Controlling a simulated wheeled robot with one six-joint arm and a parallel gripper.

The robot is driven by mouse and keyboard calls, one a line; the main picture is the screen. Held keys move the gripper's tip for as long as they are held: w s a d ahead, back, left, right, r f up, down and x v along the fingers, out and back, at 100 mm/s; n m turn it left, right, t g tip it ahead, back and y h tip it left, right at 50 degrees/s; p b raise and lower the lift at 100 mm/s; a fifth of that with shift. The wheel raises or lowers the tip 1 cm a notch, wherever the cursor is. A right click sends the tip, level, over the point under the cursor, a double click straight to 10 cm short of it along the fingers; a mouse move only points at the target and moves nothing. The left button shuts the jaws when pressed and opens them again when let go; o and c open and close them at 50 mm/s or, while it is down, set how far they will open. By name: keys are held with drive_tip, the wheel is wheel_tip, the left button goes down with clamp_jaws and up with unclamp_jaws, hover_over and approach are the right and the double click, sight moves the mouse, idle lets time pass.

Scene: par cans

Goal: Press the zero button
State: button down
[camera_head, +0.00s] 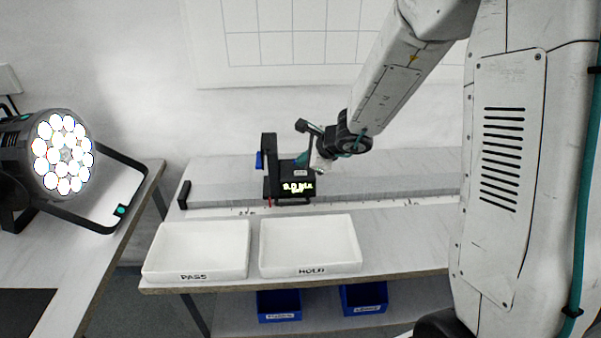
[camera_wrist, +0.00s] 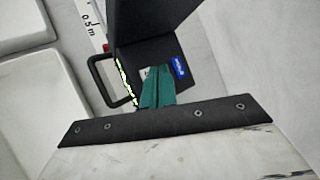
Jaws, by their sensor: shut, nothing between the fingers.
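The writing is too small to read, so I cannot tell which is the zero button. My gripper (camera_wrist: 160,70) is shut and empty, its teal fingertips over the pale patch, beside the blue one. I cannot tell whether they touch.
White trays marked PASS (camera_head: 196,250) and HOLD (camera_head: 310,246) stand in front of the rail (camera_head: 390,188). A lit par can (camera_head: 62,153) sits on the left table. Blue bins (camera_head: 279,305) are below the bench. A black handle (camera_wrist: 97,80) juts from the meter.

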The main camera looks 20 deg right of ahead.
sight(304, 174)
drive_tip(key=shift+r, duration=2.15)
drive_tip(key=s+a+r+n+g+y, duration=0.1)
drive_tip(key=s+a+r+n+g, duration=0.15)
drive_tip(key=s+n, duration=0.55)
drive_tip(key=s+a+r+n+g+y, duration=0.15)
drive_tip(key=s+a+n+g, duration=0.35)
drive_tip(key=s, duration=0.5)
drive_tip(key=s+d+r+n+h, duration=0.3)
drive_tip(key=s+d+n, duration=0.1)
drive_tip(key=s, duration=0.5)
drive_tip(key=s+d+r+n+h, duration=0.3)
drive_tip(key=s+d, duration=0.3)
drive_tip(key=s, duration=0.4)
drive_tip(key=shift+r+n+t+h, duration=0.35)
drive_tip(key=shift+r+n, duration=0.35)
drive_tip(key=shift+n, duration=0.1)
